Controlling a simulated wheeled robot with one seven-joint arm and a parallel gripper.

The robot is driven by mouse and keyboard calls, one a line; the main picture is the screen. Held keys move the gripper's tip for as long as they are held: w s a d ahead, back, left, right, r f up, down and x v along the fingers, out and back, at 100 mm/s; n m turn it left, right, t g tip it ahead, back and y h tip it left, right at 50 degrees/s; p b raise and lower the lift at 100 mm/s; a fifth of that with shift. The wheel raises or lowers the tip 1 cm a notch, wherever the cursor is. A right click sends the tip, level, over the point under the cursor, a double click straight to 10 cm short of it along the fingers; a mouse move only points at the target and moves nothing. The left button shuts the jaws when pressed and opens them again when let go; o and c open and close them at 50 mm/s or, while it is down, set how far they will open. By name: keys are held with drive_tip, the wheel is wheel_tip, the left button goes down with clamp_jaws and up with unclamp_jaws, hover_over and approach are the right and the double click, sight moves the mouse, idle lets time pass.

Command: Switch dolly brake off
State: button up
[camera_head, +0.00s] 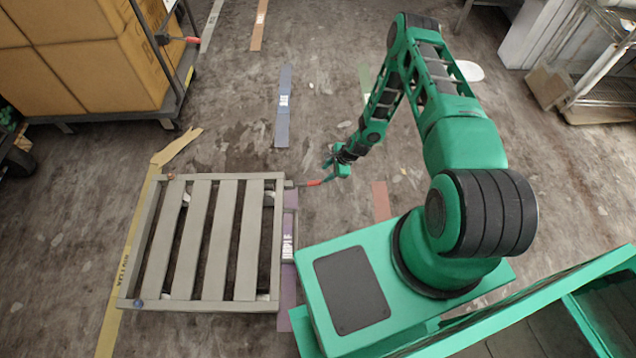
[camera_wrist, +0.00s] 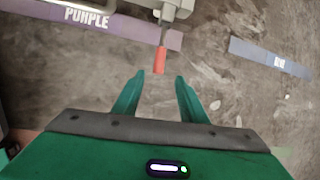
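The dolly (camera_head: 210,240) is a low grey slatted platform on the floor, left of my base. A brake lever with a red-orange tip (camera_head: 314,183) sticks out from its upper right corner. In the wrist view the red tip (camera_wrist: 160,60) hangs on a thin grey rod from the dolly's corner (camera_wrist: 155,10). My gripper (camera_head: 333,168) is just right of the lever in the head view. In the wrist view its two green fingers (camera_wrist: 160,78) are apart, and the red tip lies ahead of the gap between them. The gripper looks empty.
A cart with large cardboard boxes (camera_head: 95,60) stands at upper left, with another red-tipped lever (camera_head: 192,40). Floor tapes include purple (camera_wrist: 90,22) and blue (camera_wrist: 270,58). A metal rack (camera_head: 600,75) stands at upper right. Floor around the gripper is clear.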

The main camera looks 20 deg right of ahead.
sight(316, 182)
drive_tip(key=x, duration=1.1)
drive_tip(key=shift+s+a+f, duration=0.1)
drive_tip(key=shift+f, duration=0.1)
drive_tip(key=shift+c, duration=0.6)
